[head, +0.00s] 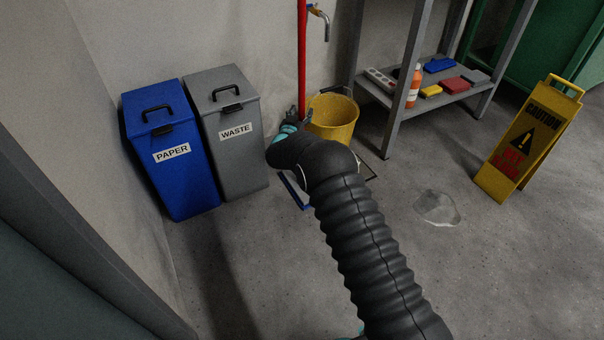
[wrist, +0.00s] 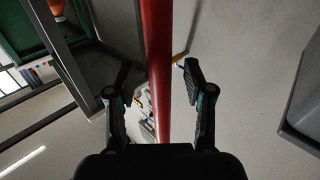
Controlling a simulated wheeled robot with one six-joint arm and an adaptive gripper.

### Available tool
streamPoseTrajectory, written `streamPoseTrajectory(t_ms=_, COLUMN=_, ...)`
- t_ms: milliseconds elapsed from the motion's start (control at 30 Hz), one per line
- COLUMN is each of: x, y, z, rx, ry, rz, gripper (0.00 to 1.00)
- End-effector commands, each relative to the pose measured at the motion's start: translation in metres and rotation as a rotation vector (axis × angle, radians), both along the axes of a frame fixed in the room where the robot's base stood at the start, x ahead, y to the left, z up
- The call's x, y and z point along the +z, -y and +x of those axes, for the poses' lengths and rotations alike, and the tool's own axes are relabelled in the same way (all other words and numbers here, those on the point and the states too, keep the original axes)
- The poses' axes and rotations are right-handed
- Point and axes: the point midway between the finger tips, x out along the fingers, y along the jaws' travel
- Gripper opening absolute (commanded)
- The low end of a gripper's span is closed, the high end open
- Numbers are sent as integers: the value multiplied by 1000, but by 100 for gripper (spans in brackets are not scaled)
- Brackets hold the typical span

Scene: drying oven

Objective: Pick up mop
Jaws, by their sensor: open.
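The mop shows as an upright red handle (head: 302,60) in the head view, just left of the yellow bucket (head: 333,118). Its lower end is hidden behind my arm and gripper. In the wrist view the red handle (wrist: 158,70) runs between the two fingers of my gripper (wrist: 158,80). The fingers are apart, one on each side of the handle, with a gap on both sides. In the head view my gripper (head: 297,122) is at the handle's lower part, beside the bucket, and partly hidden by my wrist.
A grey waste bin (head: 232,150) and a blue paper bin (head: 170,180) stand left of my gripper. A metal shelf (head: 372,92) with small items stands right of the bucket. A puddle (head: 437,208) and a yellow caution sign (head: 520,150) are on the floor at right.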

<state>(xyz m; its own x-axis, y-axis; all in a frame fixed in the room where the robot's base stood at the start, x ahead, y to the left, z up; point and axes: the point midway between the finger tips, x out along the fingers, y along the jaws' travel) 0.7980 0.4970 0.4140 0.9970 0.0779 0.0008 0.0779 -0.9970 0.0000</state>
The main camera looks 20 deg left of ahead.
Motion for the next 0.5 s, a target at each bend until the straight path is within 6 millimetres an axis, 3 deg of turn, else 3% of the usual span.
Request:
streamPoseTrajectory(t_ms=133, x=0, y=-1, z=11, rx=0, ry=0, rz=1, gripper=52)
streamPoseTrajectory(t_ms=400, x=0, y=-1, z=12, rx=1, ry=-1, rz=0, gripper=52)
streamPoseTrajectory(t_ms=500, x=0, y=-1, z=12, rx=1, ry=-1, rz=0, gripper=30)
